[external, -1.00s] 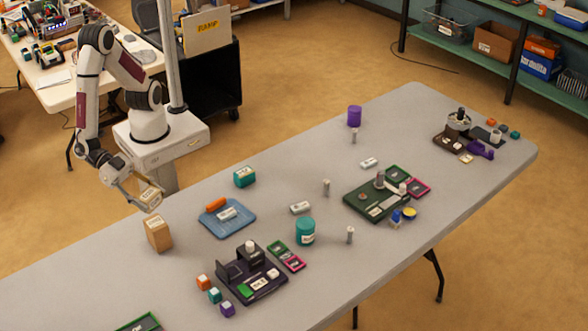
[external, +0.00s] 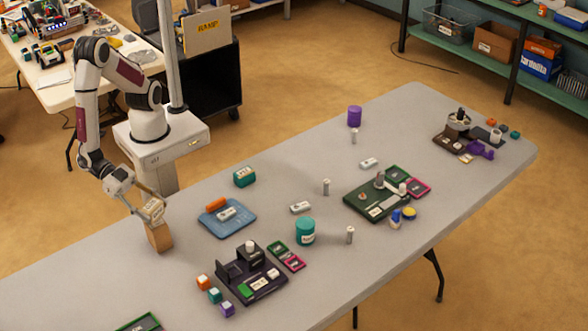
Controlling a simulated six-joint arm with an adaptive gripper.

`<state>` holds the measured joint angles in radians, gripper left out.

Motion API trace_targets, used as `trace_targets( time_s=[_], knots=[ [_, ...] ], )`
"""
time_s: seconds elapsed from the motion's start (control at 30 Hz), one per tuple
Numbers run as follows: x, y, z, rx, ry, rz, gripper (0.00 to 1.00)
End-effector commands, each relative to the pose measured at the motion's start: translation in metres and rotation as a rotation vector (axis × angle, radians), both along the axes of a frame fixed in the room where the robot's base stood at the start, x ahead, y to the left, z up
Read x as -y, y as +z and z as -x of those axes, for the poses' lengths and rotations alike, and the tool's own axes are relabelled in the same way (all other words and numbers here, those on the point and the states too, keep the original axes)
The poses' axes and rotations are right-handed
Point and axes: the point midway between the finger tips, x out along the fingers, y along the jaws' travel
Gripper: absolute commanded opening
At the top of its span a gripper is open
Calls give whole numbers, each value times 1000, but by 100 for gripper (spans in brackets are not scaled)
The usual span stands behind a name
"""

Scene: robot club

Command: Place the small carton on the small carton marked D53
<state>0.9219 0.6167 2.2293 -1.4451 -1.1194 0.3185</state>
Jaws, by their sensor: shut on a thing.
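My gripper (external: 144,208) is shut on a small tan carton (external: 153,211) with a pale label. The held carton is tilted. It shows right over the top of another small tan carton (external: 159,238), which stands upright near the table's back left edge. The held carton and a finger cover the lower carton's top in this view. I cannot tell whether the two cartons touch. The marking D53 is not readable on either carton.
A blue tray (external: 240,228) with an orange piece lies right of the cartons. A teal box (external: 244,176) stands behind it. A dark tray (external: 278,289) and several small cubes (external: 215,296) lie in front. The table's left front is mostly clear.

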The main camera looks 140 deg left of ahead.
Motion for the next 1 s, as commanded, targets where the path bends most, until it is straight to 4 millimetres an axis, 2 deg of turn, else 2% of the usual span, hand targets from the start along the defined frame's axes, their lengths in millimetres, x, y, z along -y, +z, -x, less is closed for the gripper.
trace_targets(
  time_s=[0.23, 0.77, 0.8, 0.87, 1.0],
  knots=[
    [0, -19, 0, 1, 0, -1, 24],
    [0, -24, 0, 1, 0, 0, 24],
    [0, -25, 0, 1, 0, 0, 51],
    [0, -25, 0, 1, 0, 0, 65],
    [0, -25, 0, 1, 0, 0, 65]
  ],
)
